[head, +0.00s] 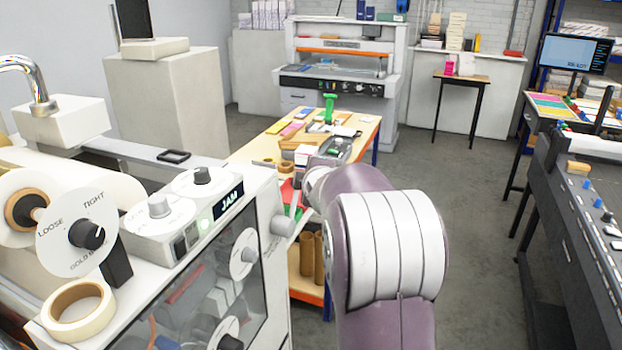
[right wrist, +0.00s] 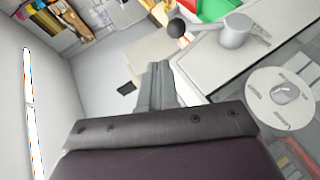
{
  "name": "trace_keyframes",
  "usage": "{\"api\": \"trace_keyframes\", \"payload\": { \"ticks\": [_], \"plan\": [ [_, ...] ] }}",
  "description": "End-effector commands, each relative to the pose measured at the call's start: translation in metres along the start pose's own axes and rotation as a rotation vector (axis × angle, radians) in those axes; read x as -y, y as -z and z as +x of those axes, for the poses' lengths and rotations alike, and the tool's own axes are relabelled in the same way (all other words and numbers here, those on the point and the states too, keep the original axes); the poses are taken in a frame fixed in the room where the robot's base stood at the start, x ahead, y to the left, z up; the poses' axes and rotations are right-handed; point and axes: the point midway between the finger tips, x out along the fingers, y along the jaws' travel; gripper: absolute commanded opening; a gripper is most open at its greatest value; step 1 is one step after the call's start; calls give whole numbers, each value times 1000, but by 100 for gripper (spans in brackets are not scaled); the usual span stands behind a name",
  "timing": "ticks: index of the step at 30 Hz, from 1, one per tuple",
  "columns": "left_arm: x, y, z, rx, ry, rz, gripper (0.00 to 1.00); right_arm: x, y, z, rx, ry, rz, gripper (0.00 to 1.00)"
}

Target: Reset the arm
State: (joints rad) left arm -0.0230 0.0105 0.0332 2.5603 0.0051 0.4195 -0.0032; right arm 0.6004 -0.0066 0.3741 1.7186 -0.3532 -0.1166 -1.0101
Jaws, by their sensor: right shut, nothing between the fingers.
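The machine (head: 262,275) at the left has a glass front, dials and a small display (head: 230,198) reading "JAM". A short lever with a pale grey hub (head: 283,226) sticks out of its right side. In the right wrist view the lever's hub (right wrist: 236,32) and its black ball end (right wrist: 176,28) show near the top. My right gripper (right wrist: 158,68) is shut and empty, just below the ball and apart from it in the picture. In the head view my purple right arm hides most of this gripper. My left gripper is in neither view.
A wooden table (head: 360,130) with tools and a green-handled item stands behind my right arm. A press (head: 335,85) is at the back. A long dark machine (head: 575,215) lines the right. The grey floor (head: 470,200) between is clear.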

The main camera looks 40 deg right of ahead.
Motion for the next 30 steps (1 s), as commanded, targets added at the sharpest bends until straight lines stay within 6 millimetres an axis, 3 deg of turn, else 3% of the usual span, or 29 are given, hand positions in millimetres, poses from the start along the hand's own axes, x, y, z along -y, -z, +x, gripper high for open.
{"api": "trace_keyframes", "payload": {
  "ticks": [10,13,15,17,18,21,24,27,30],
  "plan": [
    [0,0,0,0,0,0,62,0,0,0,0,0,5,0],
    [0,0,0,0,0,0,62,10,-5,0,25,37,138,0],
    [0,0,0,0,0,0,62,54,-20,-6,110,158,364,0],
    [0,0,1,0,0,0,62,108,-19,-22,199,293,563,0],
    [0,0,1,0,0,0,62,146,-11,-38,263,388,677,0],
    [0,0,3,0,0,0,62,231,14,-89,427,599,860,0],
    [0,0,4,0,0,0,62,295,32,-146,576,758,917,0],
    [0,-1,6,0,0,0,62,337,42,-194,647,867,862,0],
    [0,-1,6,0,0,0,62,354,57,-216,609,921,764,0]
  ]
}}
